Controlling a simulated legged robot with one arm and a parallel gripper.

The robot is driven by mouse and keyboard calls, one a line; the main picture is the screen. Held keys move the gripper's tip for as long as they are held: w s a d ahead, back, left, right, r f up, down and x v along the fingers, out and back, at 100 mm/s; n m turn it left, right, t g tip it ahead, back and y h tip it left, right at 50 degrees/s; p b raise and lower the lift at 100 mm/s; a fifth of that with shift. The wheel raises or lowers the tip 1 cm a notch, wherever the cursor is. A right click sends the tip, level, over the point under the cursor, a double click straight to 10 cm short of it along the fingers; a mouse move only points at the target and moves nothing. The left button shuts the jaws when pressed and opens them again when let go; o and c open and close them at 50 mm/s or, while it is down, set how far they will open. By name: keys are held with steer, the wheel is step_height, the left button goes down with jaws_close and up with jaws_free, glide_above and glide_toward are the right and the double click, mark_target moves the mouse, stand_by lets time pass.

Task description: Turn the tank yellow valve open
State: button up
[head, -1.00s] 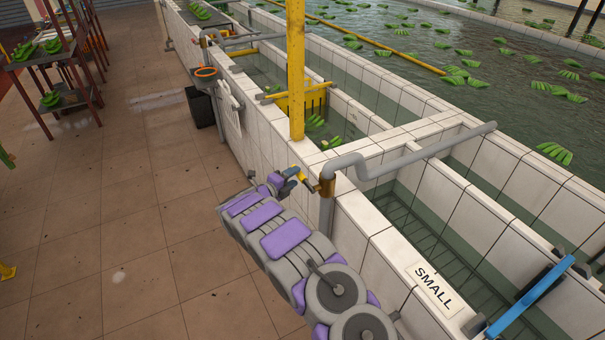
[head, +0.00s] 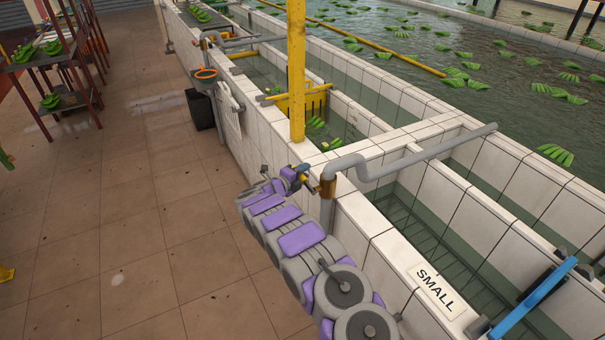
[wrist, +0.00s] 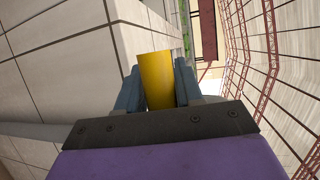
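The yellow valve handle (head: 302,168) is on a brass valve (head: 327,187) on the grey pipe beside the tiled tank. My gripper (head: 294,177) is at the handle and hides much of it in the head view. In the wrist view the handle (wrist: 156,80) stands between the two blue-grey fingers of my gripper (wrist: 158,88). The fingers lie close against both its sides and look shut on it. The valve's inside is not visible.
The tank wall (head: 375,220) runs along my right side, with a "SMALL" sign (head: 435,290) on its ledge. A yellow post (head: 296,80) rises just behind the valve. A blue handle (head: 535,297) is at the lower right. The tiled floor (head: 130,220) at left is clear.

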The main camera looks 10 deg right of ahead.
steer(key=shift+f, duration=0.1)
jaws_close()
